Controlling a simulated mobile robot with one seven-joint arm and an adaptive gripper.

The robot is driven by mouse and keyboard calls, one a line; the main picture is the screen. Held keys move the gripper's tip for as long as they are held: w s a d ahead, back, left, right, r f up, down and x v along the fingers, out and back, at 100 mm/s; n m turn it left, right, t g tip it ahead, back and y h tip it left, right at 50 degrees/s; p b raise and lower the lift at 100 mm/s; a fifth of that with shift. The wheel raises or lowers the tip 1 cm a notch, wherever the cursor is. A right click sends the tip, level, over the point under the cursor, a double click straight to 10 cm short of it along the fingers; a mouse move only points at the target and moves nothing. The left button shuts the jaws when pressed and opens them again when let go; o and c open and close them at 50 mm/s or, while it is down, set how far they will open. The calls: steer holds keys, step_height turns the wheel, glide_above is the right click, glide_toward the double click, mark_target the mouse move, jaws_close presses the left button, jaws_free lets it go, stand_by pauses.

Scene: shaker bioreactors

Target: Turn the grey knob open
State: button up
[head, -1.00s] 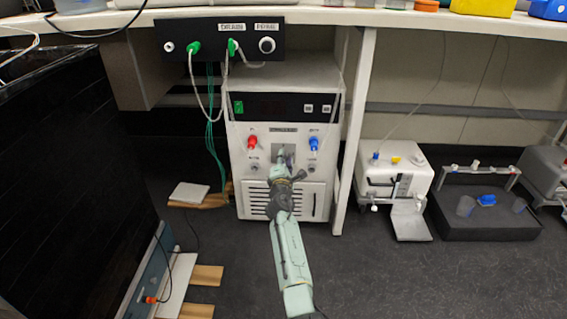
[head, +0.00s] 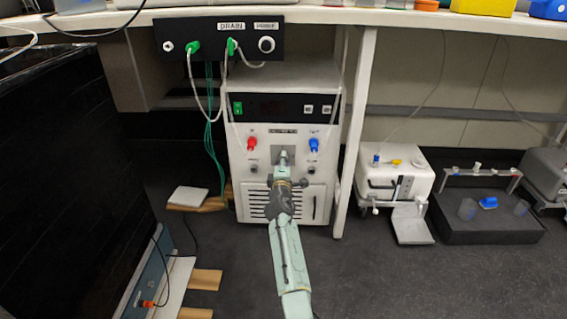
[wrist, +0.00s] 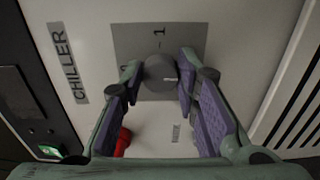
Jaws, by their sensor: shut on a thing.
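The grey knob (wrist: 160,73) is round and sits on a grey plate (wrist: 125,40) on the chiller's white front. It has a short white mark, toward the right in the wrist view, while a "1" is printed on the plate above it. My gripper (wrist: 158,70) has one finger on each side of the knob and is shut on it.
A red fitting (head: 251,143) and a blue fitting (head: 314,145) flank the grey plate. A "CHILLER" label (wrist: 68,62) is beside it. A table leg (head: 352,130) stands close on the right. White tubes hang from the black panel (head: 215,37) above.

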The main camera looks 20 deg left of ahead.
mark_target(284, 130)
steer(key=shift+r, duration=0.1)
steer(key=o, duration=1.2)
steer(key=shift+c, duration=0.2)
steer(key=shift+o, duration=1.2)
step_height(284, 130, up, 11)
steer(key=shift+f, duration=0.2)
steer(key=shift+c, duration=1.2)
steer(key=shift+f, duration=0.25)
